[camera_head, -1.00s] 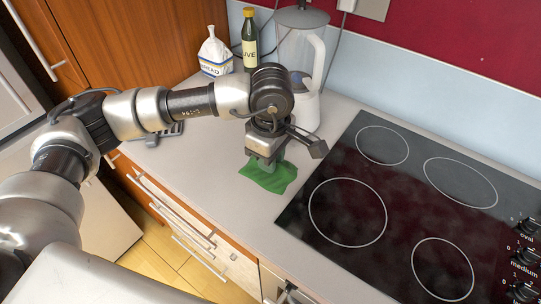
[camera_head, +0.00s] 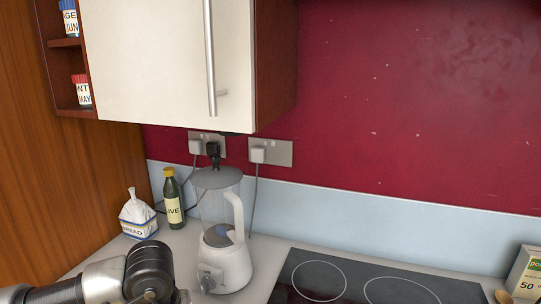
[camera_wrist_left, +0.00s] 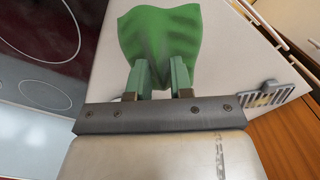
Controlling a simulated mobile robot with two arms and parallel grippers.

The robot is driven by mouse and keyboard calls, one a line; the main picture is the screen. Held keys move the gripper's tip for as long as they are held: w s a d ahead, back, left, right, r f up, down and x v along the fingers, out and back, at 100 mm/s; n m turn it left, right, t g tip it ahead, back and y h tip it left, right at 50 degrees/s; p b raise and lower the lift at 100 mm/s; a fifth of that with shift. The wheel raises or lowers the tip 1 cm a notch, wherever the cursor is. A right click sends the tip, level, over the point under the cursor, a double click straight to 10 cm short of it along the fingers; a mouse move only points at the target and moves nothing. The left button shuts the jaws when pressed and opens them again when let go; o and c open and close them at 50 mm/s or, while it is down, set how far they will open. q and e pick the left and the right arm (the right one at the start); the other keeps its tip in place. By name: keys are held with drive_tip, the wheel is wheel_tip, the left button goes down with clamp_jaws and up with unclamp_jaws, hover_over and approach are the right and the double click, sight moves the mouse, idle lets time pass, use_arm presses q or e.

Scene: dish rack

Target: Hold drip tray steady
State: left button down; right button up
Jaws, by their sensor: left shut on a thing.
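My left gripper (camera_wrist_left: 159,64) is in the left wrist view, with its two pale green fingers on a green cloth (camera_wrist_left: 163,25). It is shut on the cloth, which spreads out beyond the fingertips over the light worktop. A small grey slotted piece (camera_wrist_left: 265,95) lies on the worktop near its wooden front edge, apart from the gripper. I cannot tell whether this is the drip tray. In the head view only part of my left arm shows at the bottom left, and the gripper is out of frame. My right gripper is in neither view.
A white blender (camera_head: 226,262), a dark green bottle (camera_head: 173,200) and a white bread bag (camera_head: 138,215) stand at the back of the worktop. The black hob (camera_head: 340,283) is right of the blender. A wall cupboard (camera_head: 165,60) hangs above. A box (camera_head: 527,272) stands far right.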

use_arm(q)
drive_tip(key=m, duration=0.1)
drive_tip(key=s+a+m, duration=0.1)
drive_tip(key=m, duration=0.1)
drive_tip(key=shift+a, duration=0.15)
idle(0.6)
